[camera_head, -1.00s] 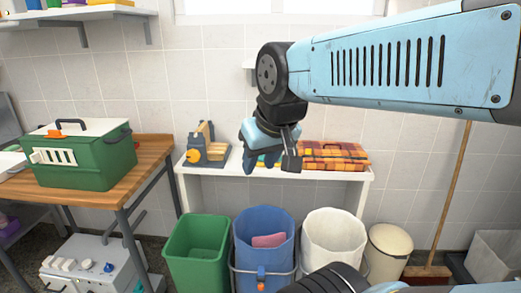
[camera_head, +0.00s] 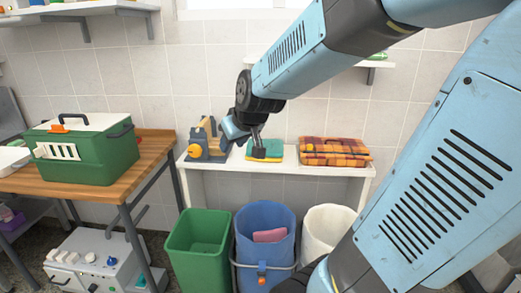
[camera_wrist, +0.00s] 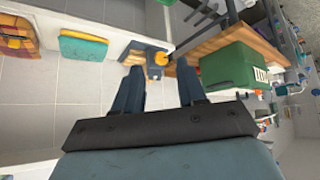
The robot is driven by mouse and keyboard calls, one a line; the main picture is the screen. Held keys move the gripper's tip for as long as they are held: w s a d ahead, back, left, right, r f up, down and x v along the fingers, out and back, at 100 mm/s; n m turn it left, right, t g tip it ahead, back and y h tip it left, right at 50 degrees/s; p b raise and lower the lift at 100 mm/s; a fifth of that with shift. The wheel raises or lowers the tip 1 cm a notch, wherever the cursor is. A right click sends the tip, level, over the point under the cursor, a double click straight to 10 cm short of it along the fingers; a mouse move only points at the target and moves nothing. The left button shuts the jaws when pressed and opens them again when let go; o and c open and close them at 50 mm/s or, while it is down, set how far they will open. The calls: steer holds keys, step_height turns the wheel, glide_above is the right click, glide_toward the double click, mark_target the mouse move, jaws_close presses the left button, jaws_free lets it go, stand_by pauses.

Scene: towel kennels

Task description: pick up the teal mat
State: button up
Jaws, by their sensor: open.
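The teal mat (camera_head: 275,146) lies folded on the white shelf (camera_head: 225,166) against the back wall, with a yellow layer showing along its edge. My gripper (camera_head: 258,152) hides part of it in the head view. In the wrist view the teal mat (camera_wrist: 84,48) is in full sight at the upper left, apart from my fingers. My gripper (camera_wrist: 159,75) is open and empty there, with its two dark blue fingers spread. How far it is from the mat in depth is hard to tell.
A blue-grey device (camera_head: 205,140) stands left of the mat, and a folded plaid blanket (camera_head: 335,152) lies to its right. Green (camera_head: 198,250), blue (camera_head: 263,225) and white (camera_head: 328,228) bins stand below. A green carrier (camera_head: 85,152) sits on a wooden table (camera_head: 150,155).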

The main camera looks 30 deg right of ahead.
steer(key=w+d+f+t+h, duration=0.1)
steer(key=w+d+f, duration=0.2)
steer(key=w+f, duration=0.5)
steer(key=n+t+h, duration=0.6)
steer(key=n+h, duration=0.3)
steer(key=n, duration=0.1)
glide_toward(256, 165)
step_height(256, 165, up, 3)
steer(key=s+a, duration=0.2)
steer(key=s, duration=0.1)
steer(key=shift+r+x, duration=0.2)
steer(key=shift+x, duration=3.25)
steer(key=shift+r+x, duration=0.2)
steer(key=shift+x, duration=3.25)
steer(key=shift+c, duration=0.3)
jaws_close()
